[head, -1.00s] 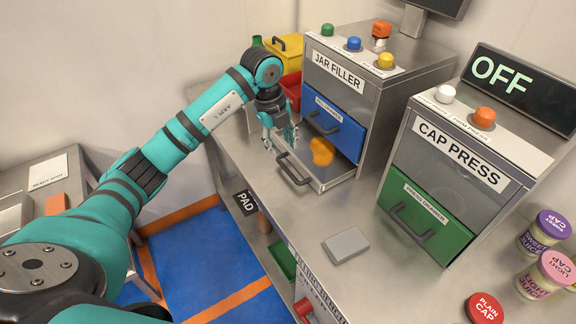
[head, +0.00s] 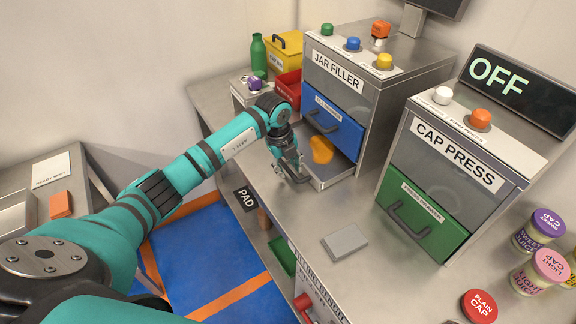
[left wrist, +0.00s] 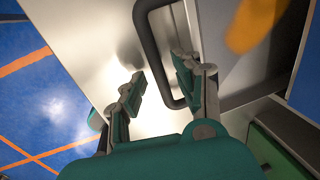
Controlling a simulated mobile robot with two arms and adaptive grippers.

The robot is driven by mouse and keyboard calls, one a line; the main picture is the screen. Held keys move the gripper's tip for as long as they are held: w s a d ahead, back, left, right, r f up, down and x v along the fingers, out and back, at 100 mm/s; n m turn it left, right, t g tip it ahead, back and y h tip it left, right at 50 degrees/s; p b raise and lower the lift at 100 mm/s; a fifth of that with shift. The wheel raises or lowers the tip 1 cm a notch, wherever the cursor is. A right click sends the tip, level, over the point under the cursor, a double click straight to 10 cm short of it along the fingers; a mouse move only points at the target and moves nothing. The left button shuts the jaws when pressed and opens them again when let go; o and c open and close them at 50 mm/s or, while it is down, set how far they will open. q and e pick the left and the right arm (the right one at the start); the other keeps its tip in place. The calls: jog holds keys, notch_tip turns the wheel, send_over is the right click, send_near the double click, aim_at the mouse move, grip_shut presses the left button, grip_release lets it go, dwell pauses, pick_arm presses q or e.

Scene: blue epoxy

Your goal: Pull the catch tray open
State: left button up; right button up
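The catch tray (head: 338,176) is a shallow metal tray under the blue fill drawer (head: 333,122) of the jar filler, with an orange spill (head: 321,150) in it. It sticks out a little at the front. Its dark loop handle (left wrist: 155,55) shows clearly in the left wrist view and is partly hidden by my gripper in the head view. My left gripper (head: 292,172) is at the handle, fingers pointing down. In the left wrist view the fingers (left wrist: 158,88) are spread, with the handle's bar between them, closer to the right finger. My right gripper is not in view.
The cap press (head: 450,150) with its green drawer stands to the right. A grey block (head: 345,243) lies on the counter in front. A red bin (head: 289,88), yellow bin (head: 284,55) and green bottle (head: 258,55) are behind. Several jars stand at the right.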

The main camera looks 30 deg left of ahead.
pick_arm(q)
grip_shut()
jog(key=s+a+p, duration=0.1)
jog(key=s, duration=0.1)
jog(key=s+a+p, duration=0.1)
jog(key=s+a, duration=0.1)
jog(key=s, duration=0.1)
jog(key=s+a+p, duration=0.1)
jog(key=s, duration=0.2)
jog(key=shift+a, duration=0.35)
jog(key=shift+w, duration=0.1)
jog(key=shift+d, duration=0.1)
jog(key=shift+o, duration=0.8)
grip_release()
jog(key=shift+r, duration=0.1)
notch_tip(320, 180, up, 12)
jog(key=s+a, duration=0.1)
jog(key=s, duration=0.1)
jog(key=shift+a, duration=0.15)
